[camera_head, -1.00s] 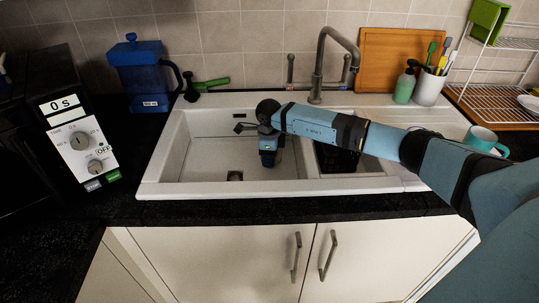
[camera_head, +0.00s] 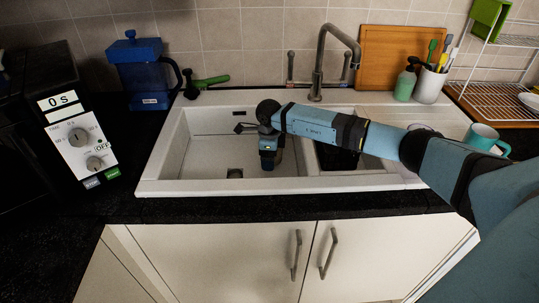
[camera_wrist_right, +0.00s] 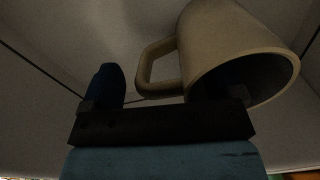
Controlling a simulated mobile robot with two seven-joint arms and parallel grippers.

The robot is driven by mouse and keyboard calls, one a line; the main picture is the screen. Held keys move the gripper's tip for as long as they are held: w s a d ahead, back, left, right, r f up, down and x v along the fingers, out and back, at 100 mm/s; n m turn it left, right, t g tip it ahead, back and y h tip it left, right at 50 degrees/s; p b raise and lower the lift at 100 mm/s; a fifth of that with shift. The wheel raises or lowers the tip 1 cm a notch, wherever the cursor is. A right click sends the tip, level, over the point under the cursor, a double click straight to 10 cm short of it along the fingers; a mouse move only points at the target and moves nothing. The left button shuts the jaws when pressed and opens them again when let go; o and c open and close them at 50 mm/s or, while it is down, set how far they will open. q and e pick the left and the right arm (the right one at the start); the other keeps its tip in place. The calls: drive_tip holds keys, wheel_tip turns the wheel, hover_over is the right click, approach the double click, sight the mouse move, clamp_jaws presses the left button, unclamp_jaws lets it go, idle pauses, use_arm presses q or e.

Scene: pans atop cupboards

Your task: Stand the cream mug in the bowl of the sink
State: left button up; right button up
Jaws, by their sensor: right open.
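The cream mug (camera_wrist_right: 215,55) fills the upper right of the right wrist view, its open mouth facing the camera and its handle (camera_wrist_right: 155,68) to the left. It appears to be within the sink bowl (camera_head: 205,155); I cannot be sure whether its base rests on the floor. My right gripper (camera_wrist_right: 172,88) is open, one finger left of the handle and the other seemingly inside the mug's mouth. In the head view my right gripper (camera_head: 268,163) points down inside the bowl, and the mug is not visible there. My left gripper is not in view.
The tap (camera_head: 318,70) rises behind the sink. A teal mug (camera_head: 482,138) stands to the right, partly behind my arm. A blue press jug (camera_head: 140,75) and a microwave (camera_head: 75,130) are at the left. The left part of the bowl is clear.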

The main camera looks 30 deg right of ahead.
drive_tip(key=shift+r, duration=0.35)
wheel_tip(320, 180, up, 23)
drive_tip(key=p, duration=0.6)
drive_tip(key=shift+r, duration=0.15)
